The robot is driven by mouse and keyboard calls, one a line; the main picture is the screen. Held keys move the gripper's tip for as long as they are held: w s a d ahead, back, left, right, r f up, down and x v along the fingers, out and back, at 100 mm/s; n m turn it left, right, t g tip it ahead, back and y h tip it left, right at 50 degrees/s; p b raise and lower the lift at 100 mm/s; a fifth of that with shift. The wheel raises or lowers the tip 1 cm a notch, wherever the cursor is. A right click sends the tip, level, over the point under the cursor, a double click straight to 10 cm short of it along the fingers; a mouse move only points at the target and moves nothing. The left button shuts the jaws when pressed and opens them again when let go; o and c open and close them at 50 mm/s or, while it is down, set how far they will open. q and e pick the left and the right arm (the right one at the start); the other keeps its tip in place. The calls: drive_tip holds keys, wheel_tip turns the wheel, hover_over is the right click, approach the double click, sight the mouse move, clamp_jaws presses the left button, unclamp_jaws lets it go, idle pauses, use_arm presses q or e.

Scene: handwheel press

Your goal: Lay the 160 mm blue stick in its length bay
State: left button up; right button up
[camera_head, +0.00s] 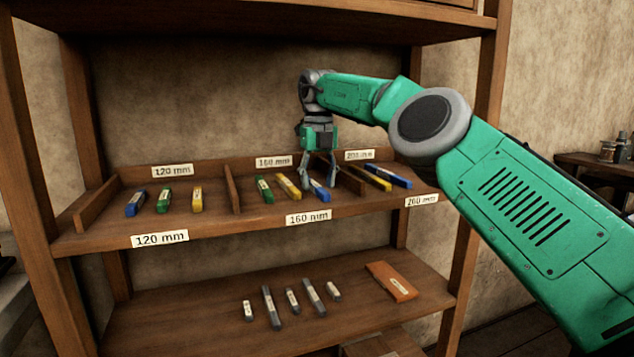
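The 160 mm blue stick (321,193) lies on the upper shelf in the middle bay labelled 160 mm (309,217), at that bay's right end near the divider. A yellow stick (289,186) and a green stick (265,190) lie to its left in the same bay. My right gripper (319,184) points down over the blue stick's rear part. Its fingers are spread wider than the stick, one to each side, and look open. Whether a finger touches the stick is hard to see. My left gripper is not in view.
The 120 mm bay (160,239) holds blue, green and yellow sticks. The 200 mm bay holds a yellow stick (371,179) and a blue stick (388,176). A divider (233,188) separates bays. The lower shelf (190,325) carries several grey pieces and an orange block (391,282).

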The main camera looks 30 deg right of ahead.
drive_tip(key=shift+a+f, duration=0.35)
drive_tip(key=shift+a, duration=0.1)
drive_tip(key=shift+d, duration=0.15)
wheel_tip(320, 180, up, 7)
drive_tip(key=p, duration=0.5)
drive_tip(key=shift+w+p, duration=0.1)
drive_tip(key=shift+p, duration=0.2)
drive_tip(key=shift+d+r+p, duration=0.1)
drive_tip(key=shift+r+p, duration=0.6)
drive_tip(key=shift+r, duration=0.05)
